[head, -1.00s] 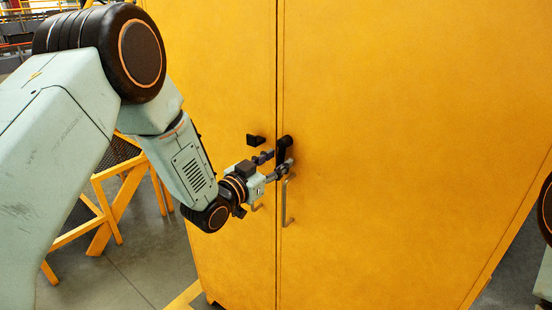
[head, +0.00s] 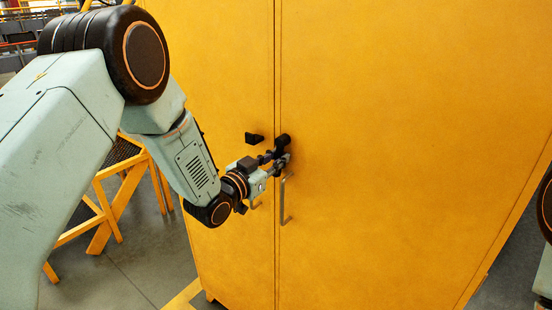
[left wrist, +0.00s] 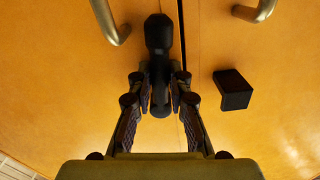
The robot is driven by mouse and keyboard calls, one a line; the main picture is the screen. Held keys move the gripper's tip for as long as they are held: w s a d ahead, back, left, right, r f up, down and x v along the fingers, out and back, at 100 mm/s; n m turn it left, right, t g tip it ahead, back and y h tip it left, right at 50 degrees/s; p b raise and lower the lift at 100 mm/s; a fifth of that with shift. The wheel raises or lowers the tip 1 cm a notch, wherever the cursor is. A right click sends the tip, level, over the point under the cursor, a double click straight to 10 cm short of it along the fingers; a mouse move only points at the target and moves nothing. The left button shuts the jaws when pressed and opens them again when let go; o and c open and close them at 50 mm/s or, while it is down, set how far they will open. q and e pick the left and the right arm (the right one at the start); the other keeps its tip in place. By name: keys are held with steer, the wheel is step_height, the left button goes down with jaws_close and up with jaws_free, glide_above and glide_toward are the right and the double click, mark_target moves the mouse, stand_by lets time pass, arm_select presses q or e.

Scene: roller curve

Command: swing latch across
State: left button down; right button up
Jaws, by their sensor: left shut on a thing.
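The black latch (head: 282,141) is mounted on the right door of a yellow cabinet, close to the seam. My left gripper (head: 277,157) is at the latch, with its fingers shut on it. In the left wrist view the latch (left wrist: 158,40) runs roughly parallel to the door seam, and its narrow end lies between the fingertips of my left gripper (left wrist: 160,103). A black catch block (head: 254,139) sits on the left door, apart from the latch. It also shows in the left wrist view (left wrist: 234,90). The fingers partly hide the latch in the head view.
The yellow cabinet (head: 400,130) fills the middle and right, both doors closed. A grey bar handle (head: 284,203) hangs below the latch; another is partly hidden behind my gripper. A yellow stand (head: 120,205) is at the left. Grey floor is open beside it.

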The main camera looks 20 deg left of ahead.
mark_target(273, 134)
arm_select(q)
steer(key=shift+w+a+r+m, duration=0.1)
steer(key=shift+m, duration=0.2)
stand_by(0.4)
steer(key=m+b, duration=0.1)
steer(key=a+m+b, duration=0.1)
steer(key=m, duration=0.1)
steer(key=shift+w+r, duration=0.2)
steer(key=m, duration=0.1)
steer(key=a+m+b, duration=0.1)
steer(key=m, duration=0.1)
steer(key=r+m, duration=0.1)
steer(key=m, duration=0.1)
steer(key=shift+w+a+b, duration=0.2)
steer(key=shift+w+b, duration=0.05)
steer(key=shift+b, duration=0.1)
steer(key=m, duration=0.1)
steer(key=r+m+b, duration=0.1)
steer(key=m, duration=0.2)
steer(key=shift+w+a+r+b, duration=0.1)
steer(key=shift+a+r+b, duration=0.15)
steer(key=shift+a+b, duration=0.15)
steer(key=shift+r+m+b, duration=0.3)
steer(key=shift+m+b, duration=0.1)
steer(key=shift+m, duration=0.5)
steer(key=shift+r+m+b, duration=0.25)
steer(key=shift+m+b, duration=0.1)
steer(key=shift+m, duration=0.55)
